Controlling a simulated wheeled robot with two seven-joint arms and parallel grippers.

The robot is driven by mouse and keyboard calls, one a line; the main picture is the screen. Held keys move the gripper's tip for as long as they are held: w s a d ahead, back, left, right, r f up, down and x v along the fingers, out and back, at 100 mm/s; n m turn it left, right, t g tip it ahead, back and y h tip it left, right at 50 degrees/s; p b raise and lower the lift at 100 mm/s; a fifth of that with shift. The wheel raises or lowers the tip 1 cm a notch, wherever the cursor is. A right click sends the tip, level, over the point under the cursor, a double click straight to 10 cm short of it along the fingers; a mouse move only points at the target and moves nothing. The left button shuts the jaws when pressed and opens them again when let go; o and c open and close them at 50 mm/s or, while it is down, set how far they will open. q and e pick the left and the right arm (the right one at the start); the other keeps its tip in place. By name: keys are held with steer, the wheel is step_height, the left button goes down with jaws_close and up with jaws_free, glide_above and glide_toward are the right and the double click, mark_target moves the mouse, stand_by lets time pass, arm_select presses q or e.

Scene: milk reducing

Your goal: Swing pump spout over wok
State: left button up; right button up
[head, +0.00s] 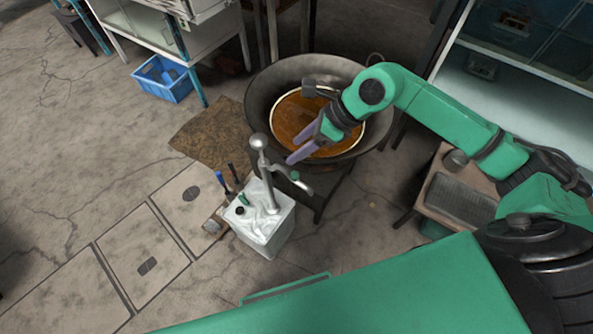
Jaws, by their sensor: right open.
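A metal pump (265,178) with a ball top rises from a white box-shaped container (262,232) on the floor. Its spout (300,185) reaches to the lower right, in front of the wok's stand and outside the rim in this view. The large dark wok (262,93) holds brown liquid (290,115) and stands behind the pump. My right gripper (298,146) is open and empty, with pale purple fingers. In the picture it lies across the near part of the wok, just above and right of the pump; its height is hard to judge. My left gripper is not in view.
A blue crate (162,78) sits on the floor at upper left, by a white shelf unit. A brown mat (213,133) lies left of the wok. A small table (462,190) stands on the right under my right arm. The left floor is clear.

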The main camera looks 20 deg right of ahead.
mark_target(296, 174)
steer(key=d+f+h, duration=0.2)
steer(key=d+h, duration=0.1)
steer(key=d, duration=0.2)
steer(key=shift+n, duration=0.4)
steer(key=x, duration=0.4)
steer(key=p+x, duration=0.1)
steer(key=x, duration=0.4)
steer(key=s+x, duration=0.1)
steer(key=x, duration=0.4)
steer(key=shift+a+p, duration=0.35)
steer(key=shift+p, duration=0.05)
jaws_close()
steer(key=shift+w+r, duration=0.1)
